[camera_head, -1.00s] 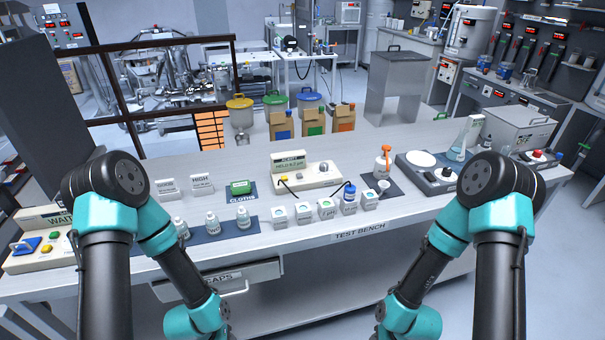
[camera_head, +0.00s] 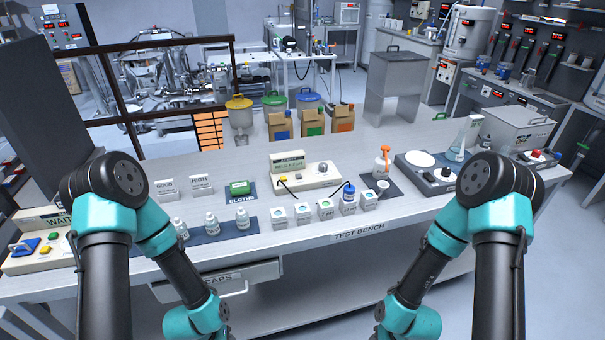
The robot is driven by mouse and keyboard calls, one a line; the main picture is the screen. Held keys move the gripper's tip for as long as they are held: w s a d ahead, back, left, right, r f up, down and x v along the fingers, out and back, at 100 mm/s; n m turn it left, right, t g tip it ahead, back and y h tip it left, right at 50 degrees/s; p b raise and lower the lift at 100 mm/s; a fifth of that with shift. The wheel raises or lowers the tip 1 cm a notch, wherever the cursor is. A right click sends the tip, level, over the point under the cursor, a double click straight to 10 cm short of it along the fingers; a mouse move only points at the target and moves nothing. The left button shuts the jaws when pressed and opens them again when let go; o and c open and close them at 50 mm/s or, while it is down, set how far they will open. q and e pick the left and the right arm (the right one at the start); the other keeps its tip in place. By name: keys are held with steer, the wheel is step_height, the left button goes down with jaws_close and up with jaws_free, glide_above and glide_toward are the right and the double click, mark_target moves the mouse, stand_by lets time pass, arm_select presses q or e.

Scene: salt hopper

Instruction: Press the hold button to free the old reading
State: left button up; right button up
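A cream bench meter (camera_head: 318,180) stands in the middle of the test bench, with a raised display (camera_head: 288,161), a pale round knob or button (camera_head: 323,168) and dark leads at its front. The display lettering is too small to read surely. At the far left a cream control box (camera_head: 40,254) carries a WAIT display, a blue paddle switch (camera_head: 25,246), a yellow button and a green button. I cannot read which button is marked hold. Both my arms hang down at the sides of the picture; neither gripper shows, and nothing of mine touches the meter or control box.
Small white bottles (camera_head: 212,224) stand on a dark mat at the front left. Several white sample cups (camera_head: 303,213) and a blue-capped bottle (camera_head: 349,194) stand before the meter. An orange-topped bottle (camera_head: 382,163) and a balance (camera_head: 428,172) are to its right.

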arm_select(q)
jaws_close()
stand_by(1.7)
